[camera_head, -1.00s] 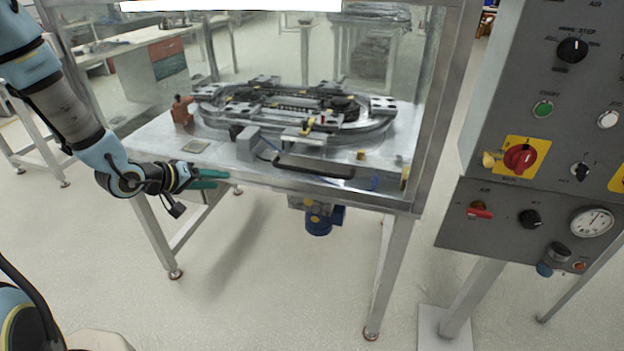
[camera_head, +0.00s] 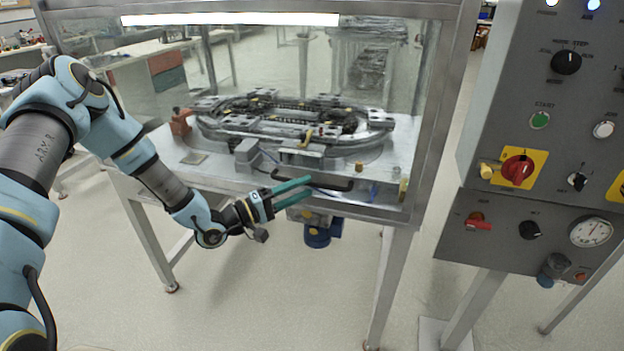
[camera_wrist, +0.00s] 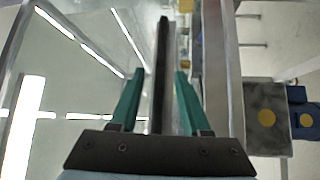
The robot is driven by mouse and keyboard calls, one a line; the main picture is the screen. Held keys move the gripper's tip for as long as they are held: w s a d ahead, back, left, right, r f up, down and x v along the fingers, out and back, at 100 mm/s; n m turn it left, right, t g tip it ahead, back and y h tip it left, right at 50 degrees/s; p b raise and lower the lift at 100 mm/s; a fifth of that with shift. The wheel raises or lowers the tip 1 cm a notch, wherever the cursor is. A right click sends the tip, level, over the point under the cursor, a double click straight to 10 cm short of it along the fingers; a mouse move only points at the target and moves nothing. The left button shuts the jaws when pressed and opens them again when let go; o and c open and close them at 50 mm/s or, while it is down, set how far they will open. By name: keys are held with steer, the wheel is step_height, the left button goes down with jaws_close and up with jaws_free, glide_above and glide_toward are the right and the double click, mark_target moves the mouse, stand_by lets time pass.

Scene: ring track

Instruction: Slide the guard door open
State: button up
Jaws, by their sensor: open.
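The guard door (camera_head: 270,62) is a clear panel in a metal frame, standing in front of the ring track (camera_head: 290,120). Its dark bar handle (camera_head: 338,184) runs along the door's lower edge. My gripper (camera_head: 309,187) is open at the left part of the handle, with its green fingers pointing right. In the wrist view the dark handle (camera_wrist: 160,75) runs lengthwise between the two open green fingers (camera_wrist: 155,100). I cannot tell whether either finger touches it.
A grey control panel (camera_head: 545,215) with knobs, buttons and a gauge stands at the right. A blue motor (camera_head: 318,236) hangs below the table. The floor (camera_head: 270,300) in front is clear.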

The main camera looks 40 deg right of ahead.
mark_target(312, 184)
steer(key=shift+p+x, duration=0.4)
steer(key=shift+x, duration=1.25)
jaws_close()
